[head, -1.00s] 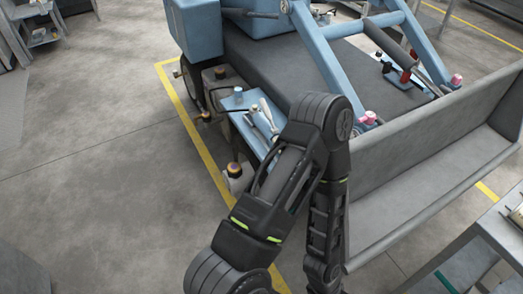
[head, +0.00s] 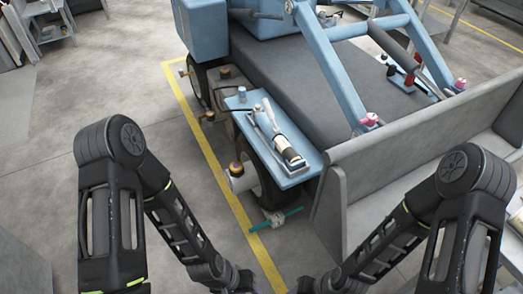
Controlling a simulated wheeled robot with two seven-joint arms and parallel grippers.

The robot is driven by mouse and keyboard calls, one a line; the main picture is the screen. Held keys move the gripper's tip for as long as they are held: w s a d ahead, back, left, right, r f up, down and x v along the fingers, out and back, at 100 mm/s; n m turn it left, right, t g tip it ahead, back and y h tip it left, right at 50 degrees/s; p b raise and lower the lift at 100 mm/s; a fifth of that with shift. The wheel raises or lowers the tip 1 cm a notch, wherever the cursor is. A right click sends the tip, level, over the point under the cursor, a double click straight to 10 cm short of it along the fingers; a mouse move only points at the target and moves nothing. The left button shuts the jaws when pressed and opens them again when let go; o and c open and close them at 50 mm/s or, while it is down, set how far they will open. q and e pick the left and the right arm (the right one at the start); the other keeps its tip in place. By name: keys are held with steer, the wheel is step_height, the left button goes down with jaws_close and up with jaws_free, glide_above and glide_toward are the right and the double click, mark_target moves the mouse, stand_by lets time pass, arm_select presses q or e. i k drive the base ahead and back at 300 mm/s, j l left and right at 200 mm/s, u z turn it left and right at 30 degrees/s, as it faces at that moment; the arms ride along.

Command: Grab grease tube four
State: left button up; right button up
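A cream-and-dark cylinder (head: 290,155), tube-like, lies on the blue shelf (head: 293,179) at the side of the blue machine. I see no number on it, so I cannot tell whether it is grease tube four. Silver long-handled tools (head: 268,115) lie beside it, and a small blue-capped item (head: 242,93) stands at the shelf's far end. My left arm comes down from the left and my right arm from the right. Both run out at the bottom edge, below the shelf, and their gripper fingers are not visible.
A loader bucket (head: 400,140) stands right of the shelf. Red-handled items (head: 410,77) lie on the machine behind it. A white cylinder with a dark top (head: 238,178) and a green rod (head: 277,219) are low by the wheel. Open floor (head: 110,90) lies left of the yellow line.

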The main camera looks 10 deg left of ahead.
mark_target(287, 151)
steer(key=z, duration=0.55)
steer(key=j+z, duration=0.25)
steer(key=z, duration=0.25)
steer(key=i+j+z, duration=0.1)
steer(key=j+z, duration=0.15)
steer(key=z, duration=0.2)
steer(key=j+z, duration=0.25)
steer(key=z, duration=0.25)
steer(key=k+j+z, duration=0.1)
steer(key=z, duration=0.35)
steer(key=k+j+z, duration=0.1)
steer(key=j+z, duration=0.2)
steer(key=z, duration=0.2)
steer(key=k+j+z, duration=0.3)
steer(key=k+j, duration=0.4)
steer(key=k+j+z, duration=0.35)
steer(key=k+j, duration=0.4)
